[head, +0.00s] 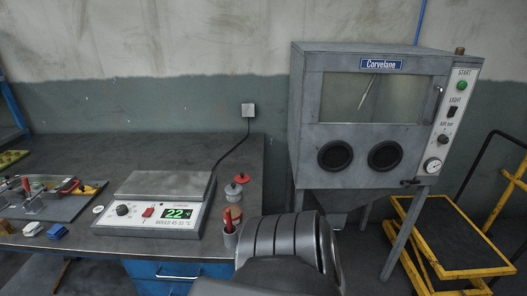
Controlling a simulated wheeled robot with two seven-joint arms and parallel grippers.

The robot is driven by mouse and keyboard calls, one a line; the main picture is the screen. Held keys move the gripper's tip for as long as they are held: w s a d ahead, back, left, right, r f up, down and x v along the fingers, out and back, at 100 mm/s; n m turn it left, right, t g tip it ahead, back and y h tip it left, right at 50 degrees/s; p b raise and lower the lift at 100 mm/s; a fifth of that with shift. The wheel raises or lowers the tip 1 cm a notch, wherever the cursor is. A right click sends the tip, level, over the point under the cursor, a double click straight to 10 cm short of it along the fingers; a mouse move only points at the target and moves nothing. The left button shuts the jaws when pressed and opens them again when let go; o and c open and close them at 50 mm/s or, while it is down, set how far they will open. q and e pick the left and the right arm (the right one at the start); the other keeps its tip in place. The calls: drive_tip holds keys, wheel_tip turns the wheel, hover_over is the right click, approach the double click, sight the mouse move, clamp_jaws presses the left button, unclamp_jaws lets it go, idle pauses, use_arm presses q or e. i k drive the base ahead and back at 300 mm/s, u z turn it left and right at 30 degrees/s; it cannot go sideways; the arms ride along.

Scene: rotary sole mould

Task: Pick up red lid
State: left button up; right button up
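A red round lid-like piece with a small knob (233,189) is on the right end of the grey workbench, just behind a cup of tools. Neither of my grippers is in view. A dark ribbed arm part of mine fills the bottom middle, in front of the bench's right end.
A heating plate with a green display (177,213) stands on the bench, left of the red pieces. A cup with red-handled tools (231,238) stands in front of them. A blasting cabinet (370,120) and yellow cart (455,240) stand right. Clamps and small parts lie left.

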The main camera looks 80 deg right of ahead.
sight(242, 179)
drive_tip(key=u, duration=0.05)
drive_tip(key=k, duration=0.05)
drive_tip(key=z, duration=0.9)
